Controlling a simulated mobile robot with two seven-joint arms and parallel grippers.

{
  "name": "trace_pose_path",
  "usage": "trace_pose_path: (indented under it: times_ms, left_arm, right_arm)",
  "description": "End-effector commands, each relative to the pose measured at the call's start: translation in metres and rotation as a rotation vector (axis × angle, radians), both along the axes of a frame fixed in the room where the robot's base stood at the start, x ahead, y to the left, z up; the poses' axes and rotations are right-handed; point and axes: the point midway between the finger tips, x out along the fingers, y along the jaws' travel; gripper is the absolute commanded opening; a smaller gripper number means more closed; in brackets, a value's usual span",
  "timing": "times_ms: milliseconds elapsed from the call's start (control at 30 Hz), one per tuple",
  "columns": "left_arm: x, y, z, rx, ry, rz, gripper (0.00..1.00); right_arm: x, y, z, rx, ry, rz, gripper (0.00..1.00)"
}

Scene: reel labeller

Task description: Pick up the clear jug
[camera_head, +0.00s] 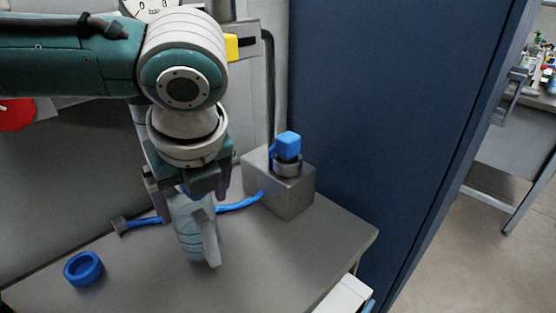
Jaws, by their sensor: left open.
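The clear jug (191,237) stands on the grey bench top, pale and see-through, with a handle-like part facing front right. My left gripper (188,195) points down directly over the jug's top, with one dark finger on each side. The gripper is open, and whether its fingers touch the jug cannot be told. The gripper and wrist hide the jug's top. My right gripper is not in view.
A blue ring (83,268) lies at the left. A grey metal box (285,188) with a blue knob (287,146) stands behind right, and a blue hose (240,204) runs from it behind the jug. A dark blue panel (390,110) rises right. The bench front is clear.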

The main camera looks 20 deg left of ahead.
Motion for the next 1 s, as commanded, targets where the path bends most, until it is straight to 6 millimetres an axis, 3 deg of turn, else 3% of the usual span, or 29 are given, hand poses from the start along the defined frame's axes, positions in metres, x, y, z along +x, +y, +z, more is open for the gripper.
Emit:
trace_pose_path:
  times_ms: [500, 767, 1000]
  left_arm:
    - [0.018, 0.014, -0.055, 0.001, -0.001, 0.001, 0.85]
    - [0.019, 0.015, -0.057, -0.001, -0.002, -0.001, 0.85]
    - [0.019, 0.015, -0.057, -0.001, -0.002, -0.001, 0.61]
  right_arm:
    - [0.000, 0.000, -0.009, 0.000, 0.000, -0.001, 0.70]
    - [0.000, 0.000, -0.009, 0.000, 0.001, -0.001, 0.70]
    - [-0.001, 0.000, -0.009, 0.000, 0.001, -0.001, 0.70]
